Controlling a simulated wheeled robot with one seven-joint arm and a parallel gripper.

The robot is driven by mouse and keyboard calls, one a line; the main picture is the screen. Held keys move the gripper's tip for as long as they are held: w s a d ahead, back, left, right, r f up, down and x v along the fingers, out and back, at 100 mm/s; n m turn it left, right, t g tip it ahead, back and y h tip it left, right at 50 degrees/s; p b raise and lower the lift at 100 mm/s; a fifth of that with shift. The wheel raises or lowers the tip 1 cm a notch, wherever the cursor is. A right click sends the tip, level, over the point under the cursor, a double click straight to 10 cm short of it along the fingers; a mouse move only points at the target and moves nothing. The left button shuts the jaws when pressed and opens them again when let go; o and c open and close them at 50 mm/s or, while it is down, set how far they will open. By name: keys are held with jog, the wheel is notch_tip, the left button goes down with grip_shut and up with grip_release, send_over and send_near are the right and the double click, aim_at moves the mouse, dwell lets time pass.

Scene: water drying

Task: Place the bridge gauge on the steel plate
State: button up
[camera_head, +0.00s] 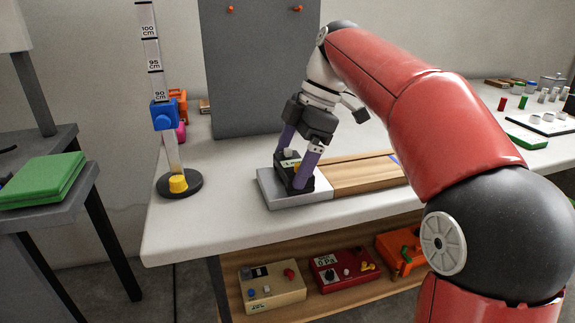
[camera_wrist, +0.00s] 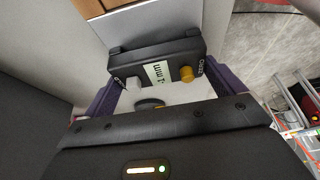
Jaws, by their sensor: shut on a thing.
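The bridge gauge (camera_head: 289,164) is a small black device with a pale knob, a yellow knob and a label. It also shows in the wrist view (camera_wrist: 150,58), between the purple fingers. The steel plate (camera_head: 268,188) is a light grey block at the left end of the wooden board on the table. My gripper (camera_head: 297,168) is shut on the gauge, with one purple finger on each side. The gauge is at the plate, upright or nearly so. I cannot tell whether its underside touches the plate, as that edge is partly hidden by the near finger.
A height stand with a blue slider (camera_head: 165,114) and round black base is left of the plate. A grey panel (camera_head: 260,70) stands behind. A wooden board (camera_head: 360,174) adjoins the plate's right side. The shelf below holds a beige box (camera_head: 271,287) and a red box (camera_head: 342,270).

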jog(key=shift+f, duration=0.15)
jog(key=o, duration=0.8)
jog(key=shift+c, duration=0.2)
jog(key=p+v, duration=0.4)
jog(key=v, duration=0.9)
jog(key=s+d+f+m+t+h, duration=0.2)
jog(key=s+d+f+m+t, duration=0.1)
jog(key=s+f+m, duration=0.7)
jog(key=s+d+f+m+t+h, duration=0.2)
jog(key=s+d+f+m, duration=0.4)
jog(key=s+f+m, duration=0.5)
notch_tip(320, 180, down, 2)
jog(key=shift+s+f+t, duration=0.1)
jog(key=shift+s+t, duration=0.15)
jog(key=shift+t, duration=0.65)
